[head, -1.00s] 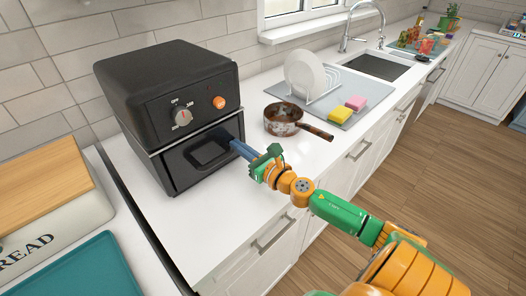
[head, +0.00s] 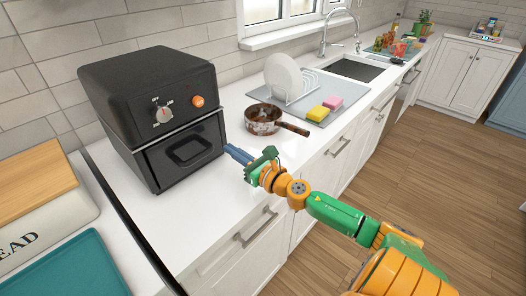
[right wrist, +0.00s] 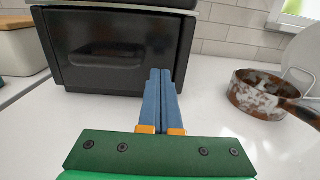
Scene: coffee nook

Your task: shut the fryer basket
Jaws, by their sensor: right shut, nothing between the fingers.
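The black air fryer (head: 140,85) stands on the white counter, with a dial and an orange button on its upper front. Its basket (head: 205,156) is the lower front with a recessed handle (head: 190,149); the basket front looks flush with the fryer body, and any small gap is too fine to tell. In the right wrist view the basket front (right wrist: 110,50) fills the upper left, behind the fingers. My right gripper (head: 231,151) is shut and empty, just right of the basket front and apart from it. Its blue fingers (right wrist: 162,73) are together. My left gripper is not in view.
A rusty pan (head: 263,120) stands right of the fryer, its handle towards the front edge. Behind it are a dish rack with plates (head: 284,76) and two sponges (head: 325,107). A bread box (head: 40,205) and teal tray (head: 70,268) are at left.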

